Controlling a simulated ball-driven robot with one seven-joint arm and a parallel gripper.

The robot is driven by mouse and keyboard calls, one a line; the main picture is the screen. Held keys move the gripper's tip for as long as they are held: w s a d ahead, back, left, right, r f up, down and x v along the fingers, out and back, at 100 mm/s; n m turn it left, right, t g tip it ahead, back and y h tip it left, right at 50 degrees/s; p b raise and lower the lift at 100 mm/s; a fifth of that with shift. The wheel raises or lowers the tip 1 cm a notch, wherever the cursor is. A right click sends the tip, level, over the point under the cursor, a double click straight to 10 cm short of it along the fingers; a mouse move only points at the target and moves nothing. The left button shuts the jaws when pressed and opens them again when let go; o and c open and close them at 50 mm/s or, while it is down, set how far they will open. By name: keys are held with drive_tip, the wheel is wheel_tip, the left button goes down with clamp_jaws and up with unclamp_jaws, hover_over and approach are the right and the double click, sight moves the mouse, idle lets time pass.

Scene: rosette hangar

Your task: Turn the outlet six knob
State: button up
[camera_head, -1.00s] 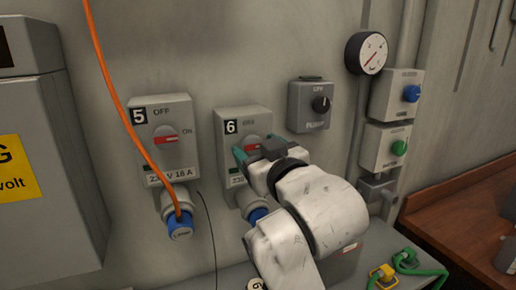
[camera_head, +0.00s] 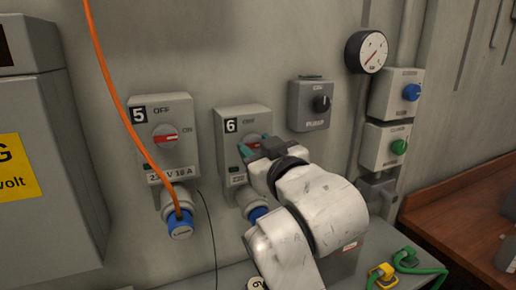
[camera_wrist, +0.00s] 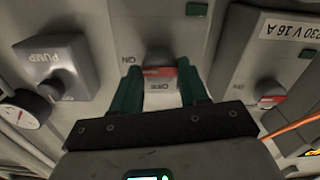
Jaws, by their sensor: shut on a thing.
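The outlet six box (camera_head: 240,117) is a grey wall unit marked 6, with a blue socket (camera_head: 257,214) below it. Its grey knob with a red mark (camera_head: 250,147) is partly hidden by my gripper (camera_head: 257,147) in the head view. In the wrist view the knob (camera_wrist: 160,60) sits between the two teal fingers of my gripper (camera_wrist: 160,86), its red part showing near the tips. My gripper is shut on this knob.
Outlet five (camera_head: 165,120) is to the left, with an orange cable (camera_head: 121,100) hanging across it. A grey pump switch (camera_head: 309,104) is to the upper right. A gauge (camera_head: 366,52) and boxes with blue (camera_head: 411,92) and green (camera_head: 399,146) knobs stand further right.

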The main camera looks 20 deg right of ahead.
drive_tip(key=shift+n, duration=0.3)
drive_tip(key=n+p, duration=0.1)
drive_tip(key=n, duration=0.2)
drive_tip(key=shift+n+p, duration=0.3)
drive_tip(key=n+p, duration=0.1)
drive_tip(key=n, duration=0.3)
drive_tip(key=shift+n, duration=0.3)
drive_tip(key=n+p, duration=0.1)
drive_tip(key=n, duration=0.3)
drive_tip(key=shift+a+f+n+p, duration=0.15)
drive_tip(key=shift+n+p, duration=0.15)
drive_tip(key=shift+n, duration=2.2)
drive_tip(key=o, duration=1.1)
drive_tip(key=shift+c, duration=0.2)
